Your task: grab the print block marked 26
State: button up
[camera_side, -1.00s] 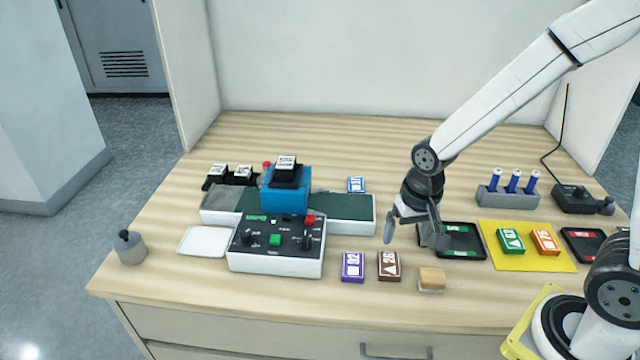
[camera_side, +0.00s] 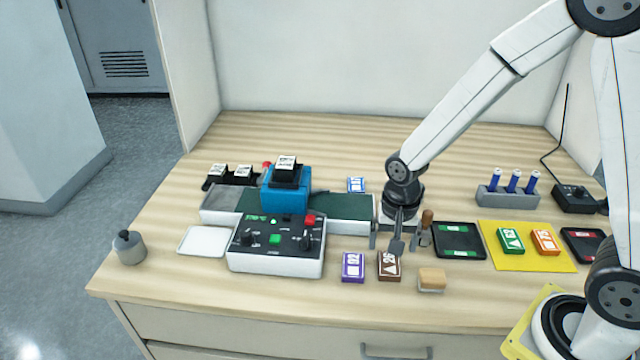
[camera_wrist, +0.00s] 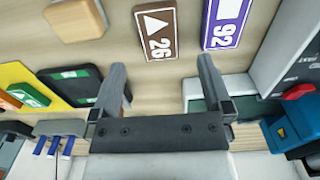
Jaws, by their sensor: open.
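The print block marked 26 (camera_side: 389,268) is brown with a white triangle and lies flat on the table, right of the purple block marked 92 (camera_side: 353,267). In the wrist view the brown block (camera_wrist: 157,35) lies beyond the gap between my fingers, with the purple block (camera_wrist: 227,24) to its right. My gripper (camera_side: 392,245) is open and empty, just behind the brown block in the side view. A finger overlaps the block's top edge there; I cannot tell the height between them. In the wrist view my gripper (camera_wrist: 160,85) is apart from it.
A tan-topped block (camera_side: 432,279) lies right of the brown block. The white control box (camera_side: 277,245) stands to the left. A black tray (camera_side: 459,240) and a yellow mat (camera_side: 527,257) with green and orange blocks are at right. The front table strip is clear.

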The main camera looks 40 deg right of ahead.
aim_at(389, 263)
jog(key=shift+f, duration=0.25)
jog(key=shift+f, duration=0.1)
jog(key=shift+d+f, duration=0.1)
jog(key=shift+f, duration=2.4)
jog(key=shift+c, duration=0.2)
jog(key=c, duration=1.2)
jog(key=shift+r, duration=0.15)
jog(key=shift+r, duration=4.9)
